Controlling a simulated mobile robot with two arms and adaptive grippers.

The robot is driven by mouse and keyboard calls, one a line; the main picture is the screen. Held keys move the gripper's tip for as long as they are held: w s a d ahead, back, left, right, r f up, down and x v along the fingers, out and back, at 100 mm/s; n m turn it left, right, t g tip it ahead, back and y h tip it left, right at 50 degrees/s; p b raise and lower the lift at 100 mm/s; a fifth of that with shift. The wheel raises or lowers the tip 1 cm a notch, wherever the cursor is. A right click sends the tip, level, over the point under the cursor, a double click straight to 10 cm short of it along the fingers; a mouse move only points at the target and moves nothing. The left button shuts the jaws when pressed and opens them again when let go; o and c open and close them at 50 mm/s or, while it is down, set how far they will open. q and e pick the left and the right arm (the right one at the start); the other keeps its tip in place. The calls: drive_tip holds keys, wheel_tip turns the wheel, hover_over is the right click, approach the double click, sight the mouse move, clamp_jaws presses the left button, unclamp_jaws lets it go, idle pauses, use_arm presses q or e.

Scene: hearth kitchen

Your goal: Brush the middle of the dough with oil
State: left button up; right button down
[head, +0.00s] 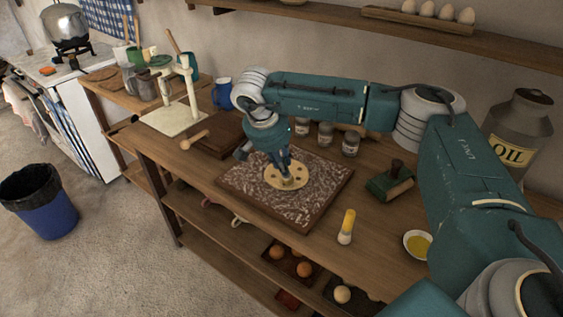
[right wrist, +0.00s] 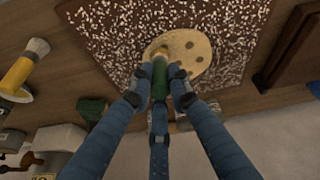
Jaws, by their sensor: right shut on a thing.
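The dough (head: 272,182) is a pale round disc with several dark round spots, lying on a flour-dusted dark board (head: 243,178). It also shows in the right wrist view (right wrist: 196,47). My right gripper (head: 287,172) is over the dough, pointing down. It is shut on a green-handled tool (right wrist: 159,80) with a tan end at the dough; I cannot tell whether it touches. Its working end is partly hidden. A small dish of yellow oil (head: 418,244) stands to the right of the board. My left gripper is not in view.
A yellow-and-cream brush (head: 347,226) is right of the board. A dark wooden box (head: 216,134) is left. The table edge is close in front.

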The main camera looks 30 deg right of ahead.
drive_tip(key=shift+f, duration=0.45)
drive_tip(key=shift+d, duration=0.1)
